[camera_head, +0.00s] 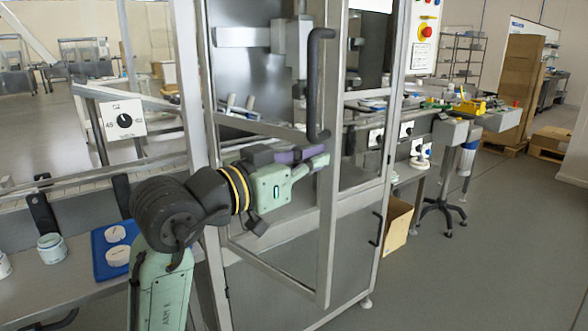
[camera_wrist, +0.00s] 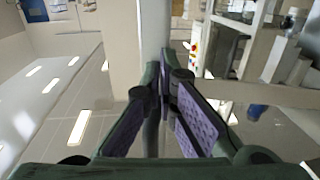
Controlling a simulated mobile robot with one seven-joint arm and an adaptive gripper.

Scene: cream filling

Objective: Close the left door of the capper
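The capper's left door (camera_head: 330,180) is a glazed metal frame with a black handle (camera_head: 318,85) at its upper free edge. It stands swung out from the cabinet, towards the camera. My gripper (camera_head: 326,156) is level with the door's free-edge post, below the handle. Its fingertips overlap the post in the head view; contact cannot be told. In the wrist view my fingers (camera_wrist: 165,82) have purple pads spaced apart, with a pale vertical bar (camera_wrist: 155,35) beyond their tips. No grasped object is visible between them.
The capper's cabinet (camera_head: 285,285) stands behind the door. A conveyor bench (camera_head: 60,295) with a blue tray (camera_head: 102,252) and jars lies at left.

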